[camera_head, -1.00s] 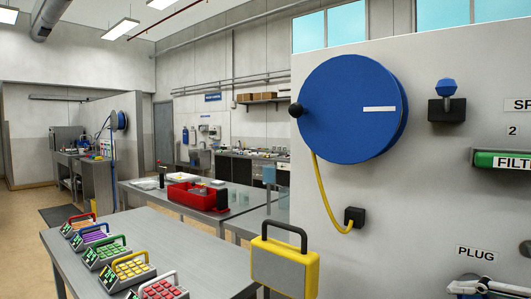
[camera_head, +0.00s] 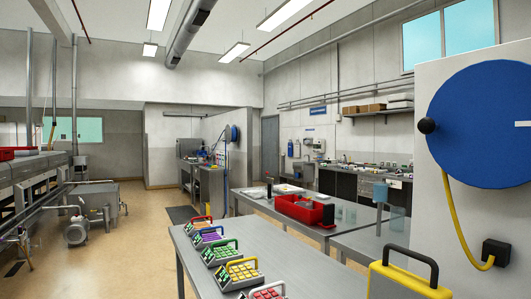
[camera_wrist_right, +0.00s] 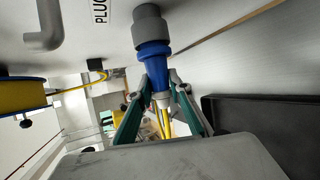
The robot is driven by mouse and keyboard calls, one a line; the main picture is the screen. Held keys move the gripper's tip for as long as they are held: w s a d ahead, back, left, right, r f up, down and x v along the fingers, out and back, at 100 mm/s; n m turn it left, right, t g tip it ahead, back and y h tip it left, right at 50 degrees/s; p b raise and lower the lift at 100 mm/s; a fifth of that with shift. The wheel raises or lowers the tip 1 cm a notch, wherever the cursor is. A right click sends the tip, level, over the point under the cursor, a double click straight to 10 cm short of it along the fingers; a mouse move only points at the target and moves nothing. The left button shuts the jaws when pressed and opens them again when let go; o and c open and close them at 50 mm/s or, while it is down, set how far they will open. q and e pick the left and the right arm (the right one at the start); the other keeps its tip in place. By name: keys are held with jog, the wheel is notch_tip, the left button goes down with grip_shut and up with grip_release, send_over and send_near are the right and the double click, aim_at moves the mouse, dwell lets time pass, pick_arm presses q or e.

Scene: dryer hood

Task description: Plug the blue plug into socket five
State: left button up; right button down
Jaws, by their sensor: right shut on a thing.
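In the right wrist view the blue plug (camera_wrist_right: 153,62) sits between the green-sided fingers of my right gripper (camera_wrist_right: 158,84), which is shut on it. A wide grey end piece (camera_wrist_right: 149,25) is at the plug's far end. I cannot tell whether it belongs to the plug or to a fitting on the wall. A pale tip and yellow strands show below the plug between the fingers. My left gripper is in neither view. No socket with the number five shows in either view.
A blue disc reel (camera_head: 485,125) with a yellow cable (camera_head: 458,225) is on the wall at right. A grey table (camera_head: 300,262) with several coloured-handle boxes stands in front. A yellow case (camera_head: 400,282) is at its right. A PLUG label (camera_wrist_right: 98,10) is near the gripper.

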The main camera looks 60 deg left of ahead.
jog(key=shift+s, duration=0.45)
jog(key=shift+s, duration=0.2)
jog(key=shift+s, duration=0.45)
jog(key=shift+s, duration=0.5)
jog(key=shift+s+p, duration=0.3)
jog(key=shift+s, duration=1.35)
jog(key=s+d+b, duration=0.1)
jog(key=s+d, duration=0.4)
jog(key=s, duration=0.1)
jog(key=shift+d, duration=0.25)
